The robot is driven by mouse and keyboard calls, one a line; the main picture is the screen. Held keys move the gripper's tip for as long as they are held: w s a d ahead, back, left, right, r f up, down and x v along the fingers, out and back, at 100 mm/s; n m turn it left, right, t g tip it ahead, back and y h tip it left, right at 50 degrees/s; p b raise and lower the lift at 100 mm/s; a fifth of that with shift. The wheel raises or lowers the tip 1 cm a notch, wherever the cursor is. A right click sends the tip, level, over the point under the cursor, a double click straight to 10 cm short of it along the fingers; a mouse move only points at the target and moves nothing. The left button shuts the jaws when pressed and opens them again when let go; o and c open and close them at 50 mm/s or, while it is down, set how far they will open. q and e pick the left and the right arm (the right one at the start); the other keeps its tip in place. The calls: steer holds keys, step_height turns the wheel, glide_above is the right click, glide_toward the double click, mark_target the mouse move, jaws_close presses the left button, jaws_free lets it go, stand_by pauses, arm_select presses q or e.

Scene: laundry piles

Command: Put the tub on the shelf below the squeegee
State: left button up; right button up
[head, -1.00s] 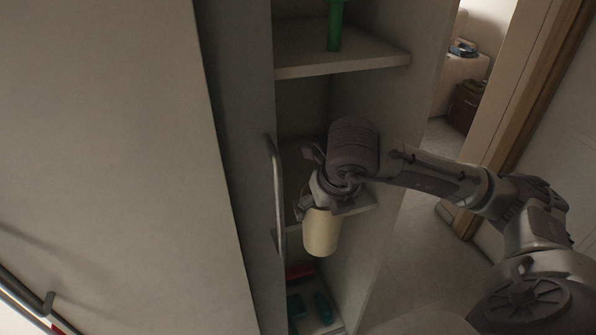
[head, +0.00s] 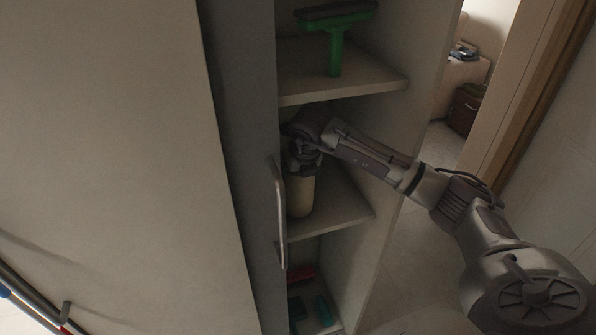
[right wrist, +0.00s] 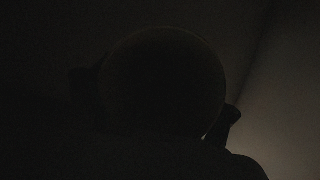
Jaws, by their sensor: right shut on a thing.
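The tub (head: 300,196) is a cream cylinder, held upright inside the cabinet's middle compartment. My right gripper (head: 301,172) is shut on its upper part. The tub is over or on the middle shelf (head: 345,212); I cannot tell whether its base touches. In the dark right wrist view the tub (right wrist: 165,85) shows as a round shape between the fingers. The green squeegee (head: 336,45) with a dark head stands on the shelf above (head: 365,80). My left gripper is not in view.
A cabinet door with a metal handle (head: 279,215) stands at the left of the opening. The lowest compartment holds a red item (head: 302,274) and teal items (head: 323,308). The middle shelf's right part is clear. A doorway is at the right.

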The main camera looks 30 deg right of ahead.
steer(key=shift+s, duration=0.15)
steer(key=o, duration=0.9)
steer(key=shift+o, duration=0.2)
steer(key=s+a+r+b, duration=0.1)
steer(key=s+a+b, duration=0.2)
steer(key=s, duration=0.9)
steer(key=shift+b, duration=0.7)
steer(key=shift+s, duration=0.1)
